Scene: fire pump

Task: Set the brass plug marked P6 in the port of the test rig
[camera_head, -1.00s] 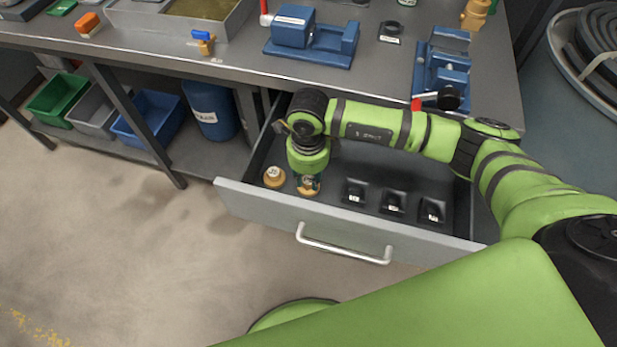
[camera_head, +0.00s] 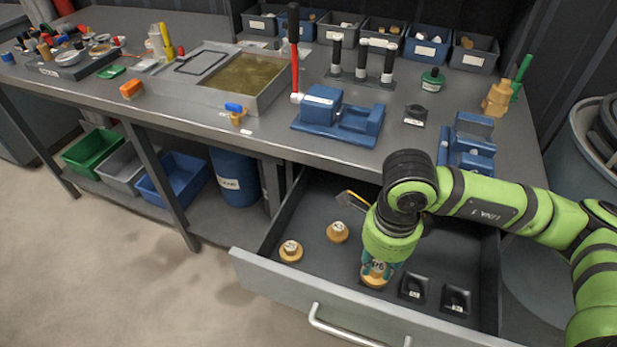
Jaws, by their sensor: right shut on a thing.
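My right gripper (camera_head: 377,268) points down into the open drawer (camera_head: 262,272), shut on a brass plug (camera_head: 374,281). The held plug is low, at the left end of the row of black holders, and the gripper covers most of it. I cannot tell whether it touches the drawer floor or a holder. Its marking is too small to read surely. Two other brass plugs, a front one (camera_head: 291,251) and one farther back (camera_head: 338,232), stand on the drawer floor to the left. The test rig's port cannot be made out for certain. My left gripper is not in view.
Two black holders (camera_head: 412,289) sit right of the gripper. The drawer's front wall is close to the gripper.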

